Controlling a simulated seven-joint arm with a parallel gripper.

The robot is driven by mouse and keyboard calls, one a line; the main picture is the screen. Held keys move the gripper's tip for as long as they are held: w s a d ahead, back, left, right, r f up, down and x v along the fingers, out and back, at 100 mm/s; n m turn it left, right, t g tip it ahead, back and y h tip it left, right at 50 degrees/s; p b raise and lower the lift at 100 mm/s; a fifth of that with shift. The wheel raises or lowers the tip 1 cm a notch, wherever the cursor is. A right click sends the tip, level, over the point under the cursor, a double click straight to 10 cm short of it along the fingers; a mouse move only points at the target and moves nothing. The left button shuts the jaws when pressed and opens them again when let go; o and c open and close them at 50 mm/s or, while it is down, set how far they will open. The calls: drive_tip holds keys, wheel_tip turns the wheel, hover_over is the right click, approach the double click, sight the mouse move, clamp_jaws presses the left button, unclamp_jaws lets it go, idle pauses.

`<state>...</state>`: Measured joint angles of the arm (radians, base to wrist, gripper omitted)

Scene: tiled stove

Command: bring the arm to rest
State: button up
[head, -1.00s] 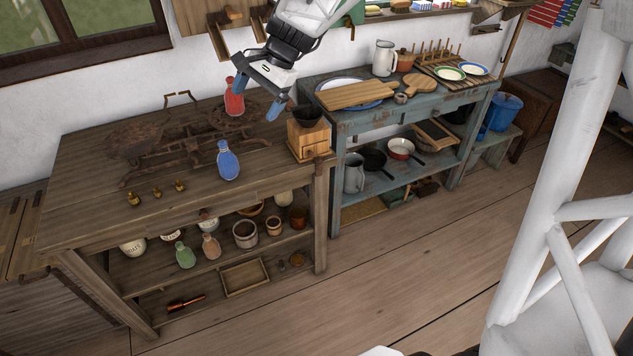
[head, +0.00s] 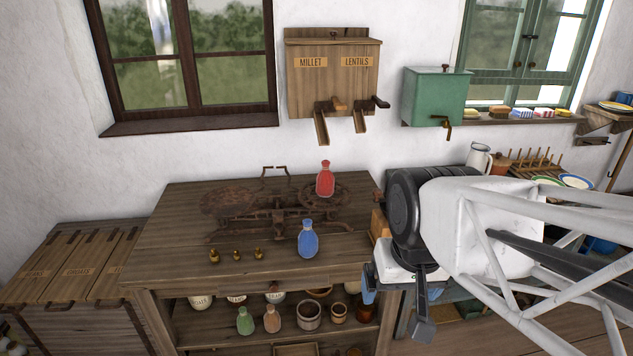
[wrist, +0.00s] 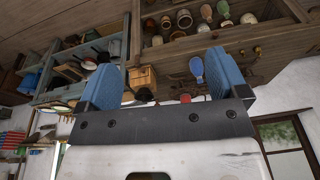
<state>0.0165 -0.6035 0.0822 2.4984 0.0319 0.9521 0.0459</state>
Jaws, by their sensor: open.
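My gripper (head: 397,310) hangs in front of the right end of the wooden table (head: 165,235) in the head view, fingers pointing down. Its white and black wrist covers much of the right side. In the wrist view my gripper (wrist: 163,75) shows two blue-padded fingers wide apart with nothing between them. A blue bottle (head: 308,241) stands on the table near its front edge, and a red bottle (head: 325,180) stands at the scale behind it. Both are clear of the gripper.
A rusty scale (head: 268,212) and small brass weights (head: 237,255) are on the table. Jars and bottles fill the shelf below. A wooden grinder (wrist: 142,77) shows in the wrist view. A millet and lentils dispenser (head: 333,75) and a green box (head: 436,97) hang on the wall.

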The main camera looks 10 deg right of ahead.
drive_tip(key=shift+s+d+f+n, duration=0.1)
drive_tip(key=shift+s+f+n, duration=0.05)
drive_tip(key=shift+s, duration=0.3)
drive_tip(key=shift+s+d+f+n, duration=0.1)
drive_tip(key=shift+s+f+n, duration=0.05)
drive_tip(key=shift+s, duration=0.25)
